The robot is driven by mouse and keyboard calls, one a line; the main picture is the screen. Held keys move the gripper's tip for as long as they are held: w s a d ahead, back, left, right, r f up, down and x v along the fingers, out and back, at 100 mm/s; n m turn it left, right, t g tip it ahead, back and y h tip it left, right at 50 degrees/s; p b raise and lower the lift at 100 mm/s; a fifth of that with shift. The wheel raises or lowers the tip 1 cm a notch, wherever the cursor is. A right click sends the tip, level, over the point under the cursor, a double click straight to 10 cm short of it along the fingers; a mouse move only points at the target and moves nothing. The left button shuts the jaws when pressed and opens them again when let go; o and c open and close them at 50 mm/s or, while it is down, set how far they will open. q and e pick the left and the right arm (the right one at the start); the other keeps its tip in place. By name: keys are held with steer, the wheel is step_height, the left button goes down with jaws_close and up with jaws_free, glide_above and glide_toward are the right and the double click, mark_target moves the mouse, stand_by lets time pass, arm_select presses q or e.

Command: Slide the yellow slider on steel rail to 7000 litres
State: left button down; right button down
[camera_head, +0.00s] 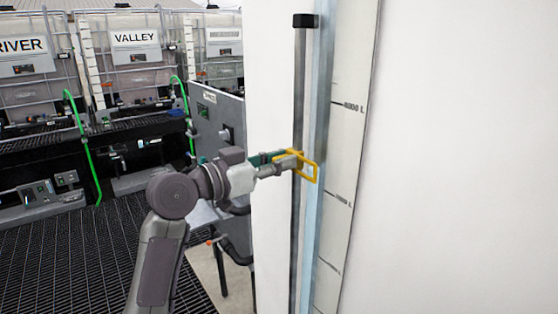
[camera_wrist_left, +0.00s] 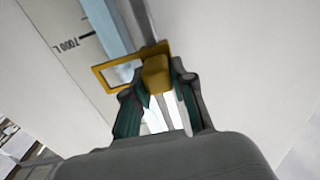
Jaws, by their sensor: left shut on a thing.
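The yellow slider (camera_head: 309,170) is a flat open frame with a block on the upright steel rail (camera_head: 299,90). In the wrist view its yellow block (camera_wrist_left: 155,75) sits between the fingertips. My left gripper (camera_head: 286,160) reaches in from the left and is shut on the slider. The scale (camera_head: 345,150) runs beside the rail. In the head view the slider is between two labelled marks, a little above the lower one, whose text is small. My right gripper is not in view.
A pale blue sight strip (camera_head: 318,230) runs between rail and scale on the white tank wall (camera_head: 460,150). A black cap (camera_head: 304,20) ends the rail at the top. A grey control cabinet (camera_head: 218,115) stands behind my arm. Caged totes (camera_head: 135,45) stand at the back left.

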arm_select(q)
steer(key=shift+f, duration=0.1)
step_height(320, 180, down, 5)
steer(key=b, duration=0.4)
steer(key=shift+b, duration=0.4)
steer(key=c, duration=1.1)
jaws_free()
steer(key=shift+d, duration=0.1)
steer(key=shift+o, duration=0.7)
steer(key=shift+w+d, duration=0.1)
steer(key=shift+w, duration=0.05)
glide_toward(293, 179)
steer(key=v, duration=0.5)
